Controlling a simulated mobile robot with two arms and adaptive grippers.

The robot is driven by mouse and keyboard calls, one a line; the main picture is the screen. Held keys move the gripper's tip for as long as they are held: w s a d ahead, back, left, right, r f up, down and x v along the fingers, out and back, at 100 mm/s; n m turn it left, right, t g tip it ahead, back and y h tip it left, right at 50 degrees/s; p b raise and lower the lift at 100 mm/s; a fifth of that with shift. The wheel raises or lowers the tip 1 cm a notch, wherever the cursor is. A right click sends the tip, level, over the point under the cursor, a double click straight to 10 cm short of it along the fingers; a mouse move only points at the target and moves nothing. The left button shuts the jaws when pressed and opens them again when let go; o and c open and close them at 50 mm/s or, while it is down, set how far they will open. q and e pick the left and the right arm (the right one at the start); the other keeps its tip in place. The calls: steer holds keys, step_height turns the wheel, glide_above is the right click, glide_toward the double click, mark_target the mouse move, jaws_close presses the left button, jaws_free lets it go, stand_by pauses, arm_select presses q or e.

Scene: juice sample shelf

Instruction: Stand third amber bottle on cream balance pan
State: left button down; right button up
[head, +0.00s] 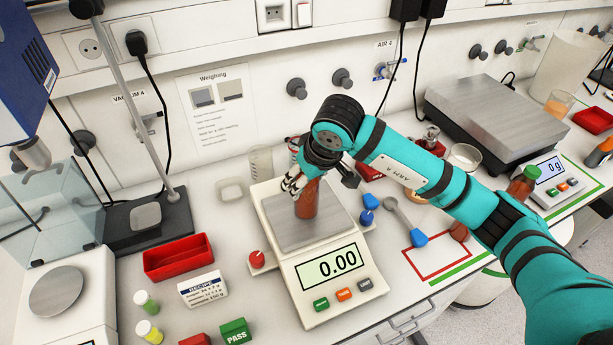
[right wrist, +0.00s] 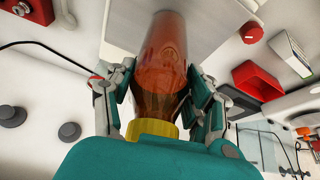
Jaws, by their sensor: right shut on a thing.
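My right gripper (head: 298,182) is shut on an amber bottle (head: 307,202) above the steel pan (head: 283,236) of the cream balance (head: 316,268). The bottle looks roughly upright over the pan; I cannot tell whether its base touches. The balance display (head: 331,266) reads 0.00. In the right wrist view the gripper (right wrist: 160,105) has its fingers on both sides of the amber bottle (right wrist: 160,60), near its yellow cap (right wrist: 155,130). Another amber bottle with a green cap (head: 522,184) stands at the right, partly behind my arm. My left gripper is out of view.
A large scale (head: 495,115) stands at the back right.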

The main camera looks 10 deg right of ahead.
steer(key=shift+f, duration=0.15)
steer(key=o, duration=1.4)
steer(key=shift+b+v, duration=1.65)
steer(key=shift+v, duration=4.55)
steer(key=shift+a, duration=0.1)
